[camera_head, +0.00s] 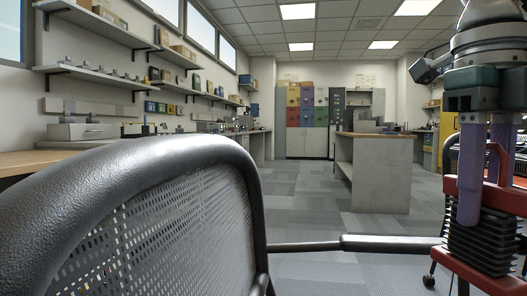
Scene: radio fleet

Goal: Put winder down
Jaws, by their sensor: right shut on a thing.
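The winder (485,250), a red frame around a black ribbed core, is at the right edge and partly cut off. My right gripper (482,205) comes down from above with its purple-grey fingers shut on the winder. The far finger is partly hidden behind the near one and the frame. Whether the winder touches anything beneath it cannot be told. My left gripper is not in view.
A mesh-backed chair (170,215) fills the lower left. A bar (390,244) runs from near it towards the winder. A wood-topped counter (375,170) stands mid-room. Shelves (100,78) line the left wall. Carpet (300,205) between is clear.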

